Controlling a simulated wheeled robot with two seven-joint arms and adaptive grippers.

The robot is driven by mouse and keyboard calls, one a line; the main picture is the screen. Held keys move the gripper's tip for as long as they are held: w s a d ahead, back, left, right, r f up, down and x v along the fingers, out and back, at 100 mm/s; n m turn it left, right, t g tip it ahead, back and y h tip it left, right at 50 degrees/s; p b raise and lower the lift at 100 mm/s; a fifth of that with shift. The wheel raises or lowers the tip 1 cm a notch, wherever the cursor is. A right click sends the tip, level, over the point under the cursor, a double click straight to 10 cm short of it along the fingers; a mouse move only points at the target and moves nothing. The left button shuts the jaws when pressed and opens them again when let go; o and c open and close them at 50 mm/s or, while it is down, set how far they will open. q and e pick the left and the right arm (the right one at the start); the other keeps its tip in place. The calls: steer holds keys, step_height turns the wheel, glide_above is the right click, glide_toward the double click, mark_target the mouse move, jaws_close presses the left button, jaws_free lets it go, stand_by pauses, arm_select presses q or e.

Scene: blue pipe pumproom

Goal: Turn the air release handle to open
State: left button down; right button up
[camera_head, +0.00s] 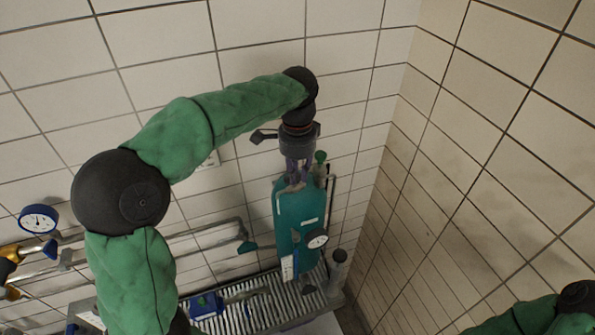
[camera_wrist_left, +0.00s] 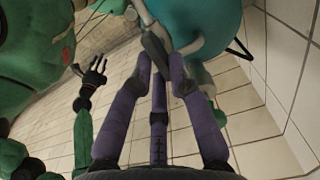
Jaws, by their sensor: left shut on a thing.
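A teal tank (camera_head: 290,215) stands upright against the tiled wall in the head view; its rounded top shows in the wrist view (camera_wrist_left: 205,20). My left gripper (camera_head: 296,180) reaches down to the tank's top. Its purple fingers (camera_wrist_left: 160,68) are closed around the grey air release handle (camera_wrist_left: 155,42) in the left wrist view. In the head view the fingers hide most of the handle. My right gripper (camera_wrist_left: 92,75) shows small in the left wrist view, empty, its dark fingers spread apart, away from the tank.
A round gauge (camera_head: 317,239) sits on the tank's front. A grey slatted grate (camera_head: 250,310) lies below. Pipes run along the wall at left, with another gauge (camera_head: 38,219) and yellow fittings. The tiled side wall (camera_head: 450,170) stands close on the right.

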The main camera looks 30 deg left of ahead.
mark_target(297, 175)
arm_select(q)
steer(key=shift+f+n, duration=0.15)
steer(key=shift+n, duration=0.35)
steer(key=c, duration=1.2)
jaws_free()
steer(key=shift+r, duration=0.2)
step_height(297, 175, up, 12)
steer(key=shift+f, duration=0.15)
